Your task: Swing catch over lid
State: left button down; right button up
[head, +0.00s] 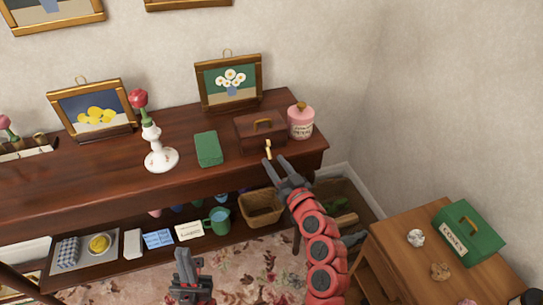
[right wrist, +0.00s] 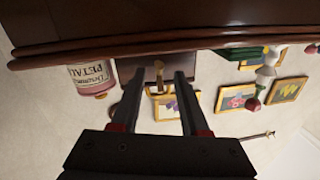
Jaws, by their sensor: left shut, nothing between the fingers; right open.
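A small dark brown box (head: 250,137) with a brass handle (head: 262,123) sits on the wooden mantel shelf. Its lid appears down. A brass catch (head: 268,148) shows at the box's front, and it also shows in the right wrist view (right wrist: 158,76). I cannot tell how the catch lies against the lid. My right gripper (head: 274,161) is open just in front of the box. In the right wrist view the catch appears between its fingertips, with no clear contact. My left gripper (head: 184,258) is shut and empty, low in front of the shelf.
A pink jar (head: 301,121) stands close to the box's right. A framed flower picture (head: 229,82) is behind. A wooden side table (head: 400,255) with a green box (head: 472,232) is at lower right.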

aim_at(269, 151)
jog(key=shift+x, duration=1.5)
grip_shut()
